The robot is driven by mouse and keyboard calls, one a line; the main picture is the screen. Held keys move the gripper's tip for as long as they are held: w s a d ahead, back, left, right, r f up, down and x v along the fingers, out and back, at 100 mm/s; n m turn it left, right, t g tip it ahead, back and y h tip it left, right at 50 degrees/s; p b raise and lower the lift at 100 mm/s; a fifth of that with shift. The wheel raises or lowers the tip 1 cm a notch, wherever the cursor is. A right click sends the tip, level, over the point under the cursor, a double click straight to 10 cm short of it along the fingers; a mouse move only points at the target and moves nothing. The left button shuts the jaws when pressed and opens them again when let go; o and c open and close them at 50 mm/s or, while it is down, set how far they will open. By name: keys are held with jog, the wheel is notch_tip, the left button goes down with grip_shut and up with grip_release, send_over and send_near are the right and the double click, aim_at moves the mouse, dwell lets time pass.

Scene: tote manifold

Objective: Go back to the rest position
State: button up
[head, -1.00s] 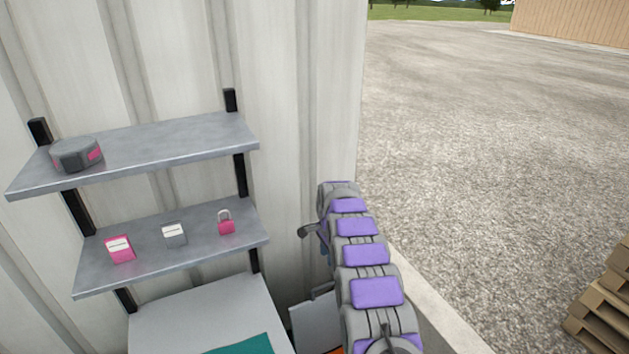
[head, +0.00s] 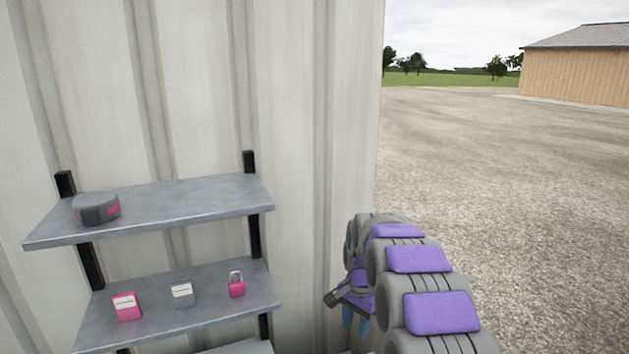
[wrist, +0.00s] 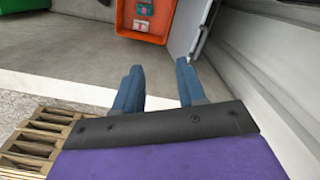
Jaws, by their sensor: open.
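My gripper (wrist: 158,82) is open in the wrist view, its two blue fingers apart with nothing between them. In the head view my gripper (head: 355,319) hangs beside the corrugated wall, right of the shelves, its fingers pointing down. My arm with purple pads curves up from the lower right.
Two grey shelves hold a round grey and pink object (head: 96,208), a pink box (head: 127,306), a grey box (head: 183,293) and a pink padlock (head: 237,284). The wrist view shows an orange tote (wrist: 142,36) with small items and wooden pallets (wrist: 42,138). Open ground lies right.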

jog(key=s+d+r+n+b, duration=0.1)
jog(key=s+r+n, duration=0.15)
jog(key=s, duration=0.75)
jog(key=s+d+r+n, duration=0.15)
jog(key=s+r, duration=0.25)
jog(key=s, duration=0.7)
jog(key=s+f+n, duration=0.2)
jog(key=s, duration=0.9)
jog(key=s+d+f+n+g+b, duration=0.1)
jog(key=s+f+n, duration=0.1)
jog(key=s, duration=0.9)
jog(key=shift+s+d+n+g, duration=0.2)
jog(key=shift+s+n+g, duration=0.1)
jog(key=shift+s+n, duration=0.1)
